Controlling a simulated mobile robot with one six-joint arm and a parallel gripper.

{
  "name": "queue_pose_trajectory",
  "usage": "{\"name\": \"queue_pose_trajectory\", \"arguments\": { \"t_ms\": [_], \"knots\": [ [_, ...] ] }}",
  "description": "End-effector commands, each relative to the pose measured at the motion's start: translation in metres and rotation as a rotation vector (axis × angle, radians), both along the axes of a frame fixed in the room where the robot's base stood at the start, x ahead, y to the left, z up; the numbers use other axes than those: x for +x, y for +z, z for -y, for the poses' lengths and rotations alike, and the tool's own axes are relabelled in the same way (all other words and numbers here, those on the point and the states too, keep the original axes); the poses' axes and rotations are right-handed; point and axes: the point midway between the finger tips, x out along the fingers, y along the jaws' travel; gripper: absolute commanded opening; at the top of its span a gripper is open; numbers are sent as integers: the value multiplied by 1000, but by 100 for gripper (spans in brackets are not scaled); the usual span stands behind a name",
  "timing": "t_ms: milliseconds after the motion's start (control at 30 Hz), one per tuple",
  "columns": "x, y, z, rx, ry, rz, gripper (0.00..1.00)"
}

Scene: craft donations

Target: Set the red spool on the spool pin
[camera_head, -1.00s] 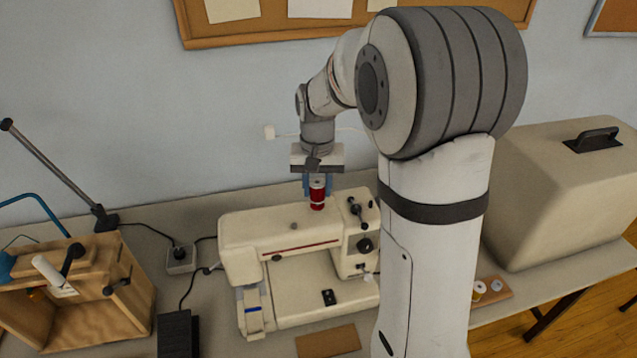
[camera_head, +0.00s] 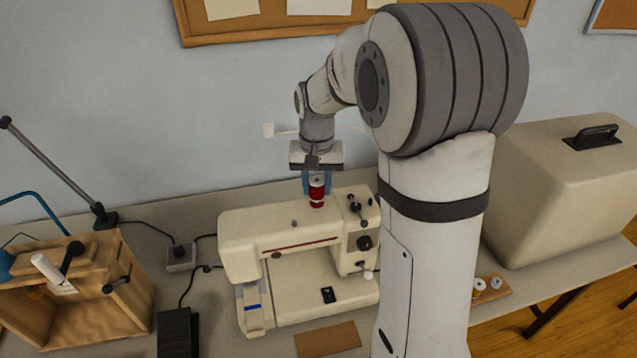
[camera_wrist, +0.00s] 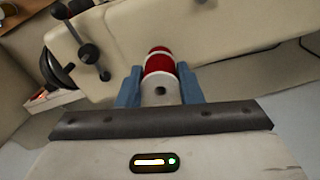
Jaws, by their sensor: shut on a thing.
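The red spool (camera_head: 317,193), red thread on a pale core, is between the blue fingers of my gripper (camera_head: 317,184), which is shut on it. The spool stands about upright, at or just above the top of the cream sewing machine (camera_head: 262,226), towards its right end. In the wrist view the spool (camera_wrist: 158,65) sits between the two fingers (camera_wrist: 159,88), its pale end with a dark centre hole facing the camera. The spool pin cannot be made out; the spool and gripper cover that spot. Whether the spool's base touches the machine is unclear.
Dark posts and knobs (camera_head: 356,207) stand on the machine's top just right of the spool. A wooden box (camera_head: 125,290) is at the left, a large beige case (camera_head: 550,190) at the right. A small wooden holder (camera_head: 497,292) with spools lies on the table near the case.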

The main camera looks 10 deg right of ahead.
Motion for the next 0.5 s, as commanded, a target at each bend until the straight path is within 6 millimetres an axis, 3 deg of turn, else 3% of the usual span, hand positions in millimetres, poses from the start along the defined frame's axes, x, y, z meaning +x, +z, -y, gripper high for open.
{"name": "queue_pose_trajectory", "arguments": {
  "t_ms": [500],
  "knots": [
    [0,-7,-1,0,1,0,11]
  ]
}}
